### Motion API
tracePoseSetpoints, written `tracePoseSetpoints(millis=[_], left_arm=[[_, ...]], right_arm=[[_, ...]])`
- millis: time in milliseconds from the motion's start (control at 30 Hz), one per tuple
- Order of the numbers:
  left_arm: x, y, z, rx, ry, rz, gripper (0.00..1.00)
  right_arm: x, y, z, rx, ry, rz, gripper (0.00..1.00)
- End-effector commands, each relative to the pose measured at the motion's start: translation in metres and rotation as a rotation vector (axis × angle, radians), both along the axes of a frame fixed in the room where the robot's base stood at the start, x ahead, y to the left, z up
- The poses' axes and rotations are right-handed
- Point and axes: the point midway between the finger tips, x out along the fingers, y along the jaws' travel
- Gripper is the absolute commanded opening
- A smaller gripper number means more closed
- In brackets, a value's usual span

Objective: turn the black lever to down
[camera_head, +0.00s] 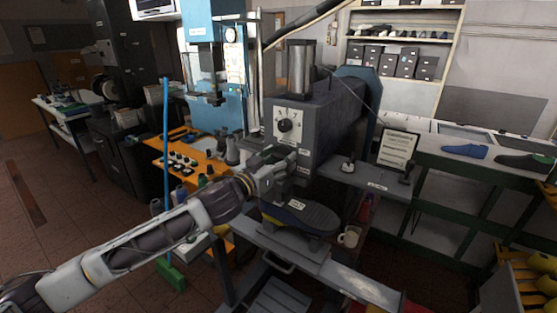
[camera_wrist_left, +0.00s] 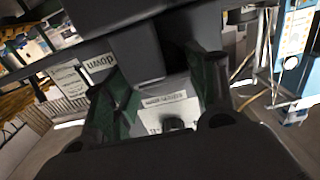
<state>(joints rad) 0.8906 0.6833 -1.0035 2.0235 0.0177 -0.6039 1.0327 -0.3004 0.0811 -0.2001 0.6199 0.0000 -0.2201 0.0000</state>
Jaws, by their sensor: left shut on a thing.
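My left gripper (camera_head: 284,163) is at the front of the dark grey machine (camera_head: 325,115), just below its white dial panel. In the left wrist view my left gripper (camera_wrist_left: 160,85) shows its two dark fingers with green pads. It is shut on a dark block between the fingers, which looks like the black lever (camera_wrist_left: 137,55). A white label reading "down" (camera_wrist_left: 100,64) shows beside the left finger, upside down. Another label (camera_wrist_left: 165,125) is partly hidden between the fingers. In the head view the gripper hides the lever, so its exact angle cannot be told. My right gripper is not in view.
A dark shoe-shaped piece (camera_head: 300,213) rests on the machine's lower support, below the gripper. An orange bench (camera_head: 150,146) with small parts is at the left. A framed sheet (camera_head: 397,149) stands at the right.

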Motion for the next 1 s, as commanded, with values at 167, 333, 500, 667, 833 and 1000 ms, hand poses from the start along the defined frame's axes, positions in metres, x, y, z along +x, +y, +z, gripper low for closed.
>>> tracePoseSetpoints(millis=[167, 333, 500, 667, 833, 1000], left_arm=[[0.0, 0.0, 0.0, 0.02, -0.012, -0.001, 0.33], [0.0, 0.0, 0.0, 0.063, -0.04, 0.0, 0.33], [0.0, 0.0, 0.0, 0.129, -0.085, 0.001, 0.33], [0.0, 0.0, 0.0, 0.208, -0.138, 0.0, 0.33], [0.0, 0.0, 0.001, 0.296, -0.196, 0.0, 0.33], [0.0, 0.0, 0.001, 0.381, -0.252, 0.0, 0.33]], right_arm=[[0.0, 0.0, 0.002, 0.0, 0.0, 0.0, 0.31], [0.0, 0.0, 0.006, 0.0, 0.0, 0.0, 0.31], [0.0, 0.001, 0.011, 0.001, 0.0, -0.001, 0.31], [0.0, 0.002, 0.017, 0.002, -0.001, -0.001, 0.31], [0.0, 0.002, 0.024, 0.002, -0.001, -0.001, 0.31], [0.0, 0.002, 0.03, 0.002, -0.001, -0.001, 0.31]])
